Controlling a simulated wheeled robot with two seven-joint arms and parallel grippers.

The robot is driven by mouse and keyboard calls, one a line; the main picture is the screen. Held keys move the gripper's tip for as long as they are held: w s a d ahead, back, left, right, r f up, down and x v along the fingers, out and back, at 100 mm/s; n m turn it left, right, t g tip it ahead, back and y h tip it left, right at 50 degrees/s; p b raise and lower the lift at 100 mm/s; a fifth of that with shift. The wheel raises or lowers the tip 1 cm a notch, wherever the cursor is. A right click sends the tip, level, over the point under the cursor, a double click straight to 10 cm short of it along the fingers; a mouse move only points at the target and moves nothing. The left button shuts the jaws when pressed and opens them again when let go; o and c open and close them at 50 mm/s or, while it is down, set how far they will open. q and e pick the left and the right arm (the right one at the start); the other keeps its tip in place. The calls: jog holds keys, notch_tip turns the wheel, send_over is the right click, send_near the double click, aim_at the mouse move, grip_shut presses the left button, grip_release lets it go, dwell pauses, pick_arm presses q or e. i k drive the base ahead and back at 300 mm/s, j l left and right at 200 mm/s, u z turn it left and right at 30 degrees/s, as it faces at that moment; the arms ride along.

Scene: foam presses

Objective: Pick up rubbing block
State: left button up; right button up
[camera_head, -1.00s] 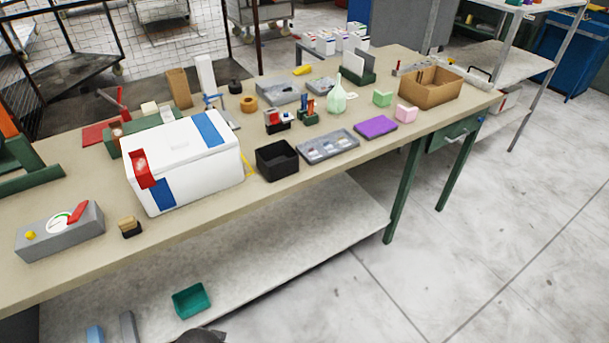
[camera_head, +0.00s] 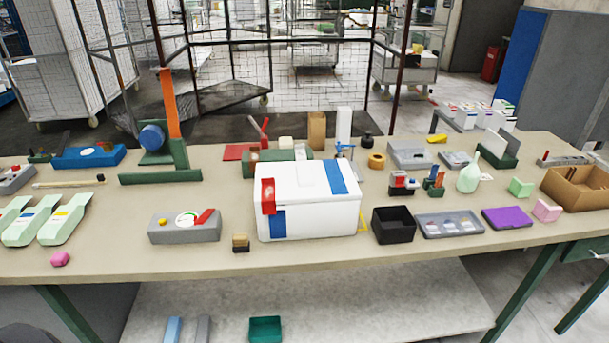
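A small block (camera_head: 240,243), tan on top with a dark lower part, looks like the rubbing block. It sits near the front edge of the workbench (camera_head: 330,258). It stands just right of the grey box with a dial (camera_head: 185,228) and left of the large white box with blue and red patches (camera_head: 308,205). Nothing covers it, and nothing is touching it. Neither of my grippers shows in the head view.
A black open bin (camera_head: 393,226), a grey tray (camera_head: 450,224) and a purple pad (camera_head: 507,218) stand to the right. Several pale green pieces (camera_head: 62,220) and a pink lump (camera_head: 60,259) are at left. Bare tabletop lies around the small block's front and left.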

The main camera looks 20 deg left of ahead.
aim_at(241, 242)
jog(key=u, duration=1.2)
jog(key=l, duration=0.5)
jog(key=k+l+u, duration=0.15)
jog(key=l, duration=0.9)
jog(key=u, duration=0.05)
